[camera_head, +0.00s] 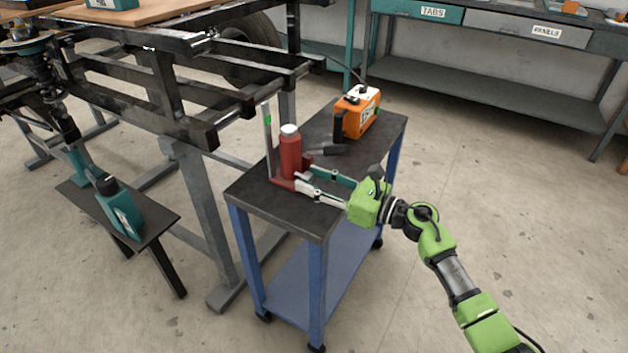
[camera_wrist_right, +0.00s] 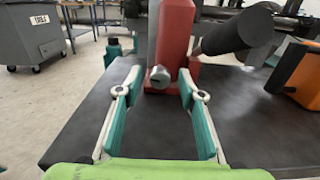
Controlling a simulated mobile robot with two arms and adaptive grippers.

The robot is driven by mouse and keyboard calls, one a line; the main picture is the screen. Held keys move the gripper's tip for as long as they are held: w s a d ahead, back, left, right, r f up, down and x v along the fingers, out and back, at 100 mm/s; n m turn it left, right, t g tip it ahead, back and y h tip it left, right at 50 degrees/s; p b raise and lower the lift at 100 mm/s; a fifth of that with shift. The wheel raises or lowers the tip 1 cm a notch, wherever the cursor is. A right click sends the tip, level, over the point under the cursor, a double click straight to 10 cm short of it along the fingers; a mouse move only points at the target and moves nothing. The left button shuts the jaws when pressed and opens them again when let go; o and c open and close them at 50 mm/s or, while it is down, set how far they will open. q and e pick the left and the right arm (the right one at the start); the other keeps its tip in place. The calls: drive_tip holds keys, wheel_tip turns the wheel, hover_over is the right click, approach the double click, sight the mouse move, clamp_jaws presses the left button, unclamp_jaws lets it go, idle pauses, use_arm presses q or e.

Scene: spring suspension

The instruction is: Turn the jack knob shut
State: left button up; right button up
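The red jack (camera_head: 290,158) stands upright on the dark top of the blue-legged cart, with a silver cap at its top. In the right wrist view the red jack (camera_wrist_right: 174,42) is straight ahead, and its small grey knob (camera_wrist_right: 160,77) sticks out low on the near side. My right gripper (camera_head: 302,182) reaches in from the right at the jack's base. In the right wrist view my right gripper (camera_wrist_right: 160,88) is open, with one fingertip on each side of the knob. Contact with the knob cannot be told. My left gripper is not in view.
A dark cylindrical handle socket (camera_wrist_right: 240,32) slants up beside the jack. An orange device (camera_head: 357,113) stands at the cart's far end. The black metal frame (camera_head: 170,90) lies to the left, close to the cart (camera_head: 318,226). A teal container (camera_head: 119,208) stands on a low bench.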

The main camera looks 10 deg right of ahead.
clamp_jaws()
idle(0.3)
drive_tip(key=m+p, duration=0.2)
drive_tip(key=m, duration=0.3)
drive_tip(key=shift+m+p, duration=0.3)
drive_tip(key=shift+m, duration=0.1)
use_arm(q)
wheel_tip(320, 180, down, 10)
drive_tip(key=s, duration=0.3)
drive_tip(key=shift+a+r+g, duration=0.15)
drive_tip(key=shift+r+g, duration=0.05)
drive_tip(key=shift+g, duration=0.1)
use_arm(e)
drive_tip(key=shift+m, duration=0.6)
unclamp_jaws()
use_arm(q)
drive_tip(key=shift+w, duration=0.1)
